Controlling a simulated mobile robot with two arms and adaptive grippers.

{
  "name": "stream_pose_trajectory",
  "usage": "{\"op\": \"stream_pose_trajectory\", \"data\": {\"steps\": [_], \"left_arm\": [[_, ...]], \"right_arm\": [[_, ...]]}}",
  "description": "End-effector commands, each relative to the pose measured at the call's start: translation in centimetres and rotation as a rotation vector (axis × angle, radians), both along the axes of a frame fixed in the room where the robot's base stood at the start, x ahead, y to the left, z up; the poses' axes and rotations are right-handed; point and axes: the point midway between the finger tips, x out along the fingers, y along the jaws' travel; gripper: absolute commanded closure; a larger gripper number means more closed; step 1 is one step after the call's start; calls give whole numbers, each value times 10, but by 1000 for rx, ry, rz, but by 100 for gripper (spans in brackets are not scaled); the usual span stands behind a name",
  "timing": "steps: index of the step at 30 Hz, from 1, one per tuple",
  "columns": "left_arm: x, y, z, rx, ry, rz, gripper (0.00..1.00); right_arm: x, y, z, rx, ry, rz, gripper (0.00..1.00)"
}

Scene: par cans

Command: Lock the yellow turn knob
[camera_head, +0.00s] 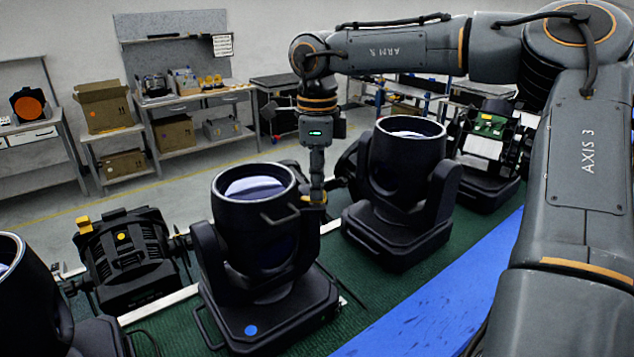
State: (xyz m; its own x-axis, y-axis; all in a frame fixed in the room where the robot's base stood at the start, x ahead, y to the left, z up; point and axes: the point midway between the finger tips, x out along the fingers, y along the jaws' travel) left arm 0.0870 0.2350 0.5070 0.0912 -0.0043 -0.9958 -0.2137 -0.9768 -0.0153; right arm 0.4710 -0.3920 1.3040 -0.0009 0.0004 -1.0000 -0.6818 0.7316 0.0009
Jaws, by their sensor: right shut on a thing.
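My right gripper (317,193) reaches down from the arm at the back, with a green light on its wrist. It is shut on a small yellow turn knob (315,201), which shows only as a sliver at the fingertips. The knob is at the right side of a black moving-head light (255,225) that stands upright with a blue dot on its base. The fingers cover most of the knob, so its angle cannot be told. My left gripper is not in view.
A second black light (405,165) stands close right of the gripper. A black fixture with yellow parts (125,250) lies left, and an opened fixture with green boards (488,135) stands at the back right. A blue strip (430,305) runs along the green mat (365,290).

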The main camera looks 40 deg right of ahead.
Motion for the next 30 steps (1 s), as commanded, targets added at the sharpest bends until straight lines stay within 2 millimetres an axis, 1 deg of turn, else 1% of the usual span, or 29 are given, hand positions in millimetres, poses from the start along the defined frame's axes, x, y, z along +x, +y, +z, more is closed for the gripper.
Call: {"op": "stream_pose_trajectory", "data": {"steps": [3, 9, 24, 25, 26, 27, 28, 30], "left_arm": [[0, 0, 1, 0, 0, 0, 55], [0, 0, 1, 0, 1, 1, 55], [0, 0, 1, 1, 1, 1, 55], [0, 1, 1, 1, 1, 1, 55], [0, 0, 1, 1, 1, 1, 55], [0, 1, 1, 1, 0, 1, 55], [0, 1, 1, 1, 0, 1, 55], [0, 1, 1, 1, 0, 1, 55]], "right_arm": [[1, 0, 1, 0, -4, 51, 100], [1, 0, 1, -1, -5, 100, 100], [1, 0, 1, -1, -4, 116, 100], [1, 0, 1, -1, -4, 116, 86], [1, 0, 1, -1, -4, 116, 80], [1, 0, 1, -1, -4, 116, 71], [1, 0, 1, -1, -4, 115, 69], [1, 0, 1, -1, -3, 115, 69]]}}
